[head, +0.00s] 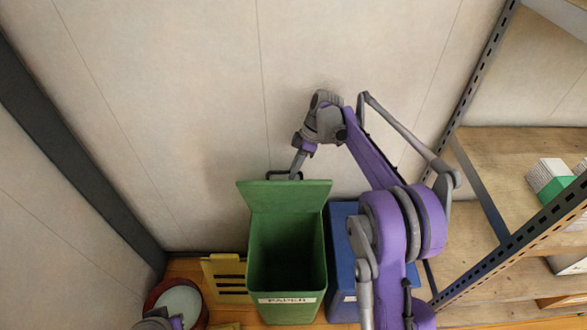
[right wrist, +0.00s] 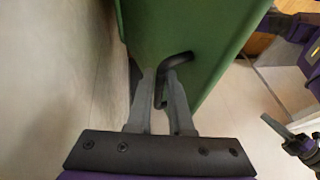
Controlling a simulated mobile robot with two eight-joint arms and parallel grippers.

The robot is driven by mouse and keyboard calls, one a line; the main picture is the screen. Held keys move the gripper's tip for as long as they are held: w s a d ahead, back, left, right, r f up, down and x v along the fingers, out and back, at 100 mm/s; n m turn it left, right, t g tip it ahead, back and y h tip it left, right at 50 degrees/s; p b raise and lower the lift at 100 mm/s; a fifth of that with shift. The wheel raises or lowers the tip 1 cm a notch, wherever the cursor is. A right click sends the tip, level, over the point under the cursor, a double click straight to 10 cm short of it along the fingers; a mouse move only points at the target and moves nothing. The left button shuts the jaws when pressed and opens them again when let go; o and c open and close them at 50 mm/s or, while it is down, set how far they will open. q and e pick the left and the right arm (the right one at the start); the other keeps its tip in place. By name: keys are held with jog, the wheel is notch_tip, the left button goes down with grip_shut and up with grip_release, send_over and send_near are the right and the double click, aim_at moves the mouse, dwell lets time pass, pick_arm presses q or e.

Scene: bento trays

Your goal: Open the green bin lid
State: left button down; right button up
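The green bin (head: 286,262) stands against the wall with a "PAPER" label on its front. Its green lid (head: 285,196) is raised at the back edge, standing steeply up, and the dark inside shows. A black handle (head: 284,174) is at the lid's top edge; it also shows in the right wrist view (right wrist: 176,60). My right gripper (head: 297,168) reaches down to this handle from above. In the right wrist view its two fingers (right wrist: 161,76) are closed around the handle bar beside the green lid.
A blue bin (head: 342,250) stands right of the green bin, partly behind my right arm. A metal shelf rack (head: 480,190) with boxes stands at the right.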

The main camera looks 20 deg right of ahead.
jog(key=o, duration=0.3)
jog(key=shift+w, duration=0.1)
jog(key=shift+o, duration=0.2)
jog(key=p+v, duration=0.1)
jog(key=v, duration=1)
jog(key=shift+f, duration=0.1)
